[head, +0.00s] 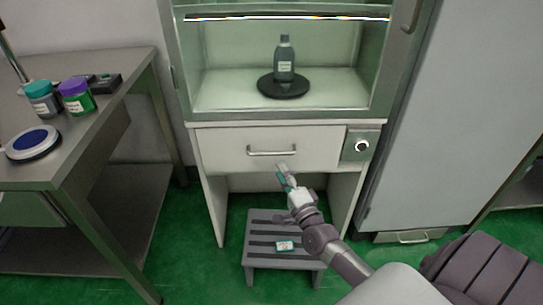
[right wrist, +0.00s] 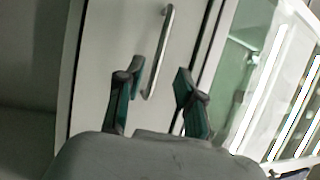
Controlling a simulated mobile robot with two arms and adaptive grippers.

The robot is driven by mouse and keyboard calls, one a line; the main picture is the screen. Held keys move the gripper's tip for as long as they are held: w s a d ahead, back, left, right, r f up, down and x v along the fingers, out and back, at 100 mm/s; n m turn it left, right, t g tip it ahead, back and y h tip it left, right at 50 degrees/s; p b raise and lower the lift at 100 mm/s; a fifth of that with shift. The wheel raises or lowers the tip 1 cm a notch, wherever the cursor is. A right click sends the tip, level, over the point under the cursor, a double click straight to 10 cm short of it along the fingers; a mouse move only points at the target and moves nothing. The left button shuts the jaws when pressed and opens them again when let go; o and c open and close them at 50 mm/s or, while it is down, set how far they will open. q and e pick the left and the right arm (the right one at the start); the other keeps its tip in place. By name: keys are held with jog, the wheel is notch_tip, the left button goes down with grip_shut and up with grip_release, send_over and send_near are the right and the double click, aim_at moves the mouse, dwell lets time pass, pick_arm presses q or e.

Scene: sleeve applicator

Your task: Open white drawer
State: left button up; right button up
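The white drawer (head: 225,150) is shut under the glass-fronted cabinet, with a metal bar handle (head: 273,152) on its front. In the right wrist view the drawer front (right wrist: 105,50) fills the middle and its handle (right wrist: 158,50) runs up at a slant. My right gripper (head: 284,172) is in front of the drawer, just below and right of the handle. In the right wrist view its fingers (right wrist: 157,95) stand apart with nothing between the tips, and the handle's lower end shows beyond the gap. It appears not to touch the handle. My left gripper is not in view.
A bottle on a black round stand (head: 283,88) is inside the cabinet. A round knob panel (head: 361,146) is right of the drawer. A grey step stool (head: 258,262) stands below. A metal bench (head: 62,165) with jars is on the left.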

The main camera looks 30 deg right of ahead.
aim_at(272, 154)
jog(key=b+x, duration=0.1)
jog(key=x, duration=0.7)
jog(key=shift+f, duration=0.15)
jog(key=shift+c, duration=0.3)
grip_shut()
